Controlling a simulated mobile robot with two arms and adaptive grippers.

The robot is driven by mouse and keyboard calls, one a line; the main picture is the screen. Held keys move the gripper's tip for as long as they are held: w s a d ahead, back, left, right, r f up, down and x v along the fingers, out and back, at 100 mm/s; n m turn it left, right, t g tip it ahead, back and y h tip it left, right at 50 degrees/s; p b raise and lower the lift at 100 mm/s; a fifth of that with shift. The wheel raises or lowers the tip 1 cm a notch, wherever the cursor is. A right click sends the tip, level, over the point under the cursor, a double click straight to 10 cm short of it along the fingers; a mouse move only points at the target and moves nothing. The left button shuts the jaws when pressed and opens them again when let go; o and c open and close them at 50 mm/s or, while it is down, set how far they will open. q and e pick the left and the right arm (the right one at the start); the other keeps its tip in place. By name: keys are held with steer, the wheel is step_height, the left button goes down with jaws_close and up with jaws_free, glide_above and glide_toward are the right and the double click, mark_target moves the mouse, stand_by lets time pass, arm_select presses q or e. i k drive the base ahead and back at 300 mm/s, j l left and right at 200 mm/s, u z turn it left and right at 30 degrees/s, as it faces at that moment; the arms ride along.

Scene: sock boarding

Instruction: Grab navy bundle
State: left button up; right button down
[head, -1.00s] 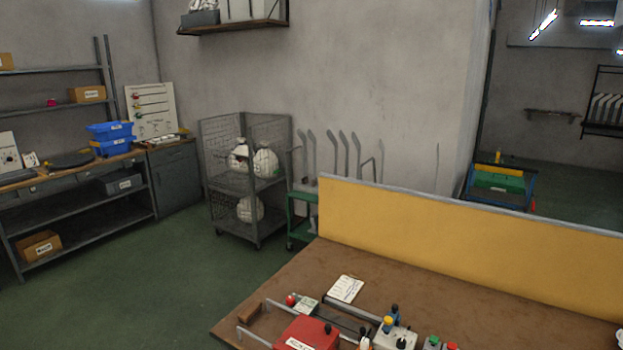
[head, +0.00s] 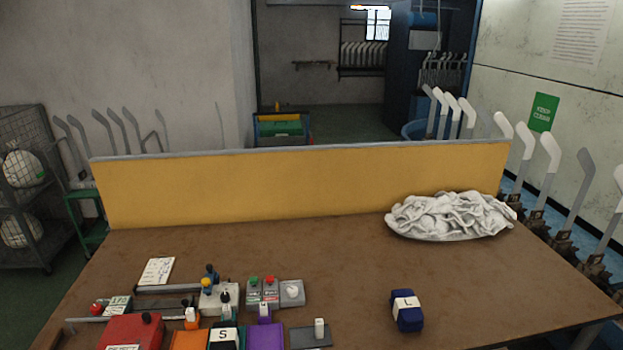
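The navy bundle (head: 407,312) is a small dark blue roll with a white band marked L. It lies on the brown table (head: 345,268), right of the middle and near the front, with bare table around it. Neither of my grippers shows in the head view.
A crumpled white cloth heap (head: 450,216) lies at the back right. A yellow panel (head: 250,185) closes the table's far edge. A red box (head: 131,332), a purple item (head: 265,336), and a control box (head: 292,292) crowd the front left. Leg-shaped boards (head: 549,160) stand beyond the right edge.

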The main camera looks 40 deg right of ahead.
mark_target(409, 317)
steer(key=z, duration=1.9)
steer(key=i+l, duration=0.1)
steer(key=l, duration=0.3)
steer(key=i+l, duration=0.15)
steer(key=l, duration=0.3)
steer(key=i+l+u, duration=0.1)
steer(key=l, duration=0.3)
steer(key=i+l, duration=0.1)
steer(key=l, duration=0.3)
